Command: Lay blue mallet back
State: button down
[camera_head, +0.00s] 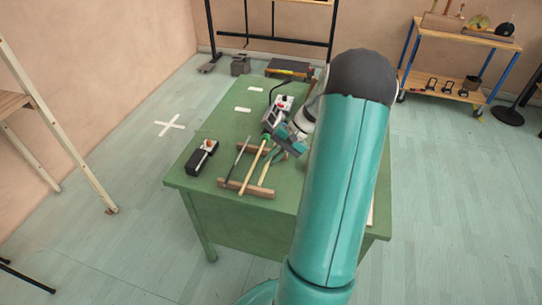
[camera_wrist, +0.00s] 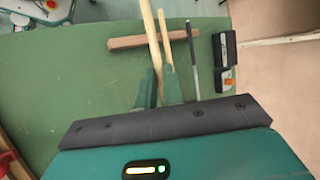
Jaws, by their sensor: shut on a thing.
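My gripper (camera_head: 287,146) is over the green table, shut on the wooden handle of a mallet (camera_wrist: 150,40). In the wrist view the fingers (camera_wrist: 159,90) close around the handle. This handle also shows in the head view (camera_head: 268,171), slanting over the rack's right side. Its head is hidden, so I cannot see a blue colour. The rack's near wooden bar (camera_head: 246,189) lies below the handles. A second wooden mallet (camera_head: 252,170) with a green head and a grey rod (camera_head: 235,163) lie across the rack to the left. I cannot tell whether the held handle touches the bar.
The green table (camera_head: 215,135) has free room at its far left. A black box (camera_head: 202,157) with an orange part sits left of the rack. A wooden-topped shelf (camera_head: 460,35) stands at the back right.

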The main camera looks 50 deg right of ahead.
jog(key=shift+w, duration=0.1)
jog(key=shift+f, duration=3.2)
jog(key=shift+f, duration=0.3)
jog(key=c, duration=1.5)
grip_release()
jog(key=shift+o, duration=0.2)
jog(key=v, duration=1.4)
